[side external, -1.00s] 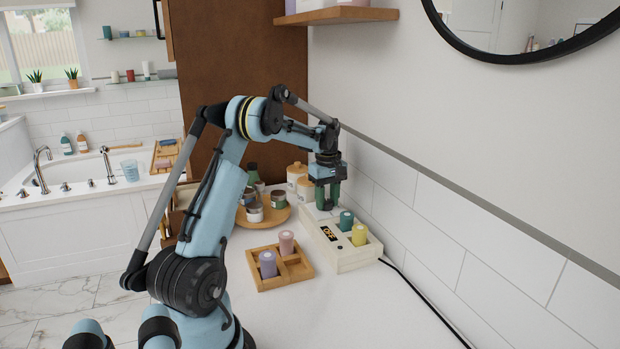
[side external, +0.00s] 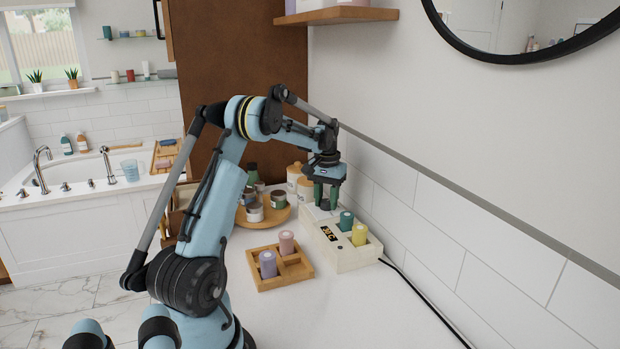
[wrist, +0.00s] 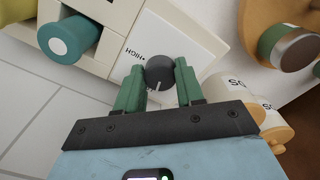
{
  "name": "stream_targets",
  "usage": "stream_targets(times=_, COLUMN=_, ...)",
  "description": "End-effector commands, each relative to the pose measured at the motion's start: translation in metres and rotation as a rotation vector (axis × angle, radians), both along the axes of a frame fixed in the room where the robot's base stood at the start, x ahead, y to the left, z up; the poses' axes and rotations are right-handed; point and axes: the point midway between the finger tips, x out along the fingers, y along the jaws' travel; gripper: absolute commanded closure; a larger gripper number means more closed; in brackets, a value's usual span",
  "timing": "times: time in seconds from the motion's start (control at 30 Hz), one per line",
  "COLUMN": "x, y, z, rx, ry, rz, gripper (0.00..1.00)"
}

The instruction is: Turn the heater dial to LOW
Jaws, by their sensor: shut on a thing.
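The heater is a cream box (side external: 350,257) on the counter by the wall, with a small dark display (side external: 328,233) whose lit characters are too small to read surely. Its dark round dial (wrist: 160,72) shows in the wrist view, with a white pointer line toward the bottom of the picture. A "HIGH" label (wrist: 133,53) is printed beside the dial. My gripper (side external: 325,202) points down at the far end of the heater. In the wrist view its green fingers (wrist: 160,67) are shut on the dial from both sides. Any LOW marking is hidden or out of view.
Teal (side external: 346,221) and yellow (side external: 360,234) rolls stand in the heater. A wooden tray (side external: 262,284) with purple and pink rolls lies in front. A round wooden tray (side external: 275,215) with jars stands left of my gripper. A black cable runs along the wall.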

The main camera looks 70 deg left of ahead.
Motion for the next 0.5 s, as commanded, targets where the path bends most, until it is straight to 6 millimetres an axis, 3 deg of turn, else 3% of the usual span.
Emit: stream_targets(times=0.5, x=-0.0002, y=0.0011, z=0.0, rx=0.001, ry=-0.002, rz=-0.274, gripper=0.93)
